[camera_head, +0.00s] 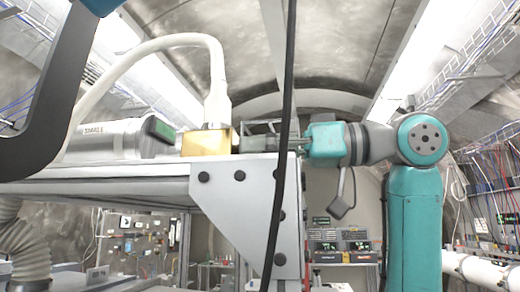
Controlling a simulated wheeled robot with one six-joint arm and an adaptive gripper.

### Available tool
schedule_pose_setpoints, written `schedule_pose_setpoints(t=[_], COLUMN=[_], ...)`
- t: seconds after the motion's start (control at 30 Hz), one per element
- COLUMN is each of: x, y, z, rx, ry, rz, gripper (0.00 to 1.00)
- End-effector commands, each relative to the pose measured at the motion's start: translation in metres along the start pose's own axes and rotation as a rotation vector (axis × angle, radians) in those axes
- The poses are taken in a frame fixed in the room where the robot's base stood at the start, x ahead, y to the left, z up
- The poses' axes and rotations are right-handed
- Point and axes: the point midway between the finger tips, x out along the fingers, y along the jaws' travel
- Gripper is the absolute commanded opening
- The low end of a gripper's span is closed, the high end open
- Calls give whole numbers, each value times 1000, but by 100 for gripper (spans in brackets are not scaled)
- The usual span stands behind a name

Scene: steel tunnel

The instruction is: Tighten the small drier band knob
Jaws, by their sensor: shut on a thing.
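My gripper (250,141) comes in from the right at the end of my teal and grey arm, with its grey fingers pointing left. The fingers are shut at the right side of a brass-coloured block (205,143). The small drier band knob is not clearly visible; it is hidden between the fingertips beside this block. A silver cylinder (110,140) with a small green display lies to the left of the block. A thick white hose (215,75) comes down onto the block from above.
A grey metal bench edge with a bolted bracket plate (238,192) lies under the block. A black cable (284,170) hangs across the view in front of the gripper. Meters with green digits (342,246) stand in the background. Cable trays run along the tunnel walls.

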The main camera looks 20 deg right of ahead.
Motion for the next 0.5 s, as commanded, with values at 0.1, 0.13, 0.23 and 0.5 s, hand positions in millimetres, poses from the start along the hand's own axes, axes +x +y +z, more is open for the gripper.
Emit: schedule_pose_setpoints(t=[0.1,0.13,0.23,0.5], x=[0,0,0,0], y=[0,0,0,0], z=[0,0,0,0], rx=[92,113,168,198], ry=[0,0,0,0], rz=[-1,-1,-1,0], gripper=[5,5,5,5])
